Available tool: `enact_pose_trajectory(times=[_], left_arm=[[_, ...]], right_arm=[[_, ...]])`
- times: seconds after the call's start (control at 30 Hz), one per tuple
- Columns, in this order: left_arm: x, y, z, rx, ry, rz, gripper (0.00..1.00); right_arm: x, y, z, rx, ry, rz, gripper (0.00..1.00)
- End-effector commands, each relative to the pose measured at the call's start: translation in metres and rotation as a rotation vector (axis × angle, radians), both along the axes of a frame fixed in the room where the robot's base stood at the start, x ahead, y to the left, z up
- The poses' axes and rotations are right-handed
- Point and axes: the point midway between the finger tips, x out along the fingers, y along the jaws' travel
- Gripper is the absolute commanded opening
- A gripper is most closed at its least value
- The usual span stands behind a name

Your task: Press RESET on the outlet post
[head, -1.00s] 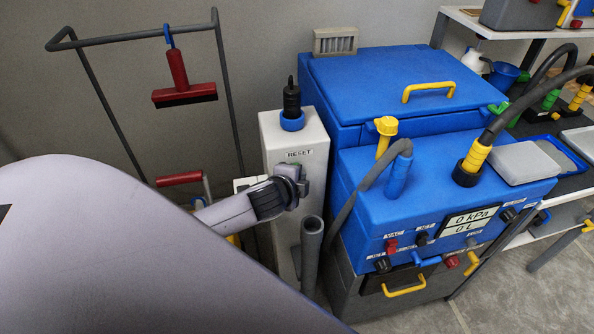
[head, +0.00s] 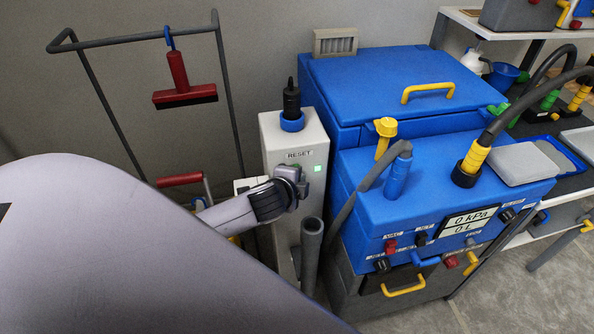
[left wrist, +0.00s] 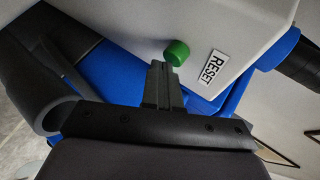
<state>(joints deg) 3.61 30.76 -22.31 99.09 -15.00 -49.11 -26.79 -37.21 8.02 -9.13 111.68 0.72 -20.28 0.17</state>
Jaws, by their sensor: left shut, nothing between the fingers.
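The outlet post (head: 314,150) is a light grey box column with a RESET label (head: 299,155) on its front face. A small light (head: 318,169) on that face glows green. My left gripper (head: 303,187) is at the front of the post, just below the label. In the left wrist view, the green button (left wrist: 177,53) sits beside the RESET label (left wrist: 214,67). The shut, empty fingertips (left wrist: 160,68) are very close to the button; I cannot tell whether they touch it. In the head view the button is hidden by the gripper. My right gripper is not in view.
A black plug with a blue collar (head: 292,121) stands on top of the post. A grey pipe (head: 311,240) rises in front of it. The blue machine (head: 360,195) is close on the right. A metal rack with a red squeegee (head: 180,80) is on the left.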

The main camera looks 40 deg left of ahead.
Motion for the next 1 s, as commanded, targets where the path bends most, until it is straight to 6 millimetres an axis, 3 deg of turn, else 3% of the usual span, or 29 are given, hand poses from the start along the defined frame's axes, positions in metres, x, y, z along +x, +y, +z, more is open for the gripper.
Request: enact_pose_trajectory(times=[0.53, 1.0], left_arm=[[-0.009, -0.011, 0.000, -0.003, 0.001, -0.002, 0.00], [-0.037, -0.044, -0.001, -0.004, 0.001, -0.002, 0.00]], right_arm=[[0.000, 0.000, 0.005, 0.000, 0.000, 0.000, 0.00], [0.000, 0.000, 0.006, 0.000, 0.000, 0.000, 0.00]])
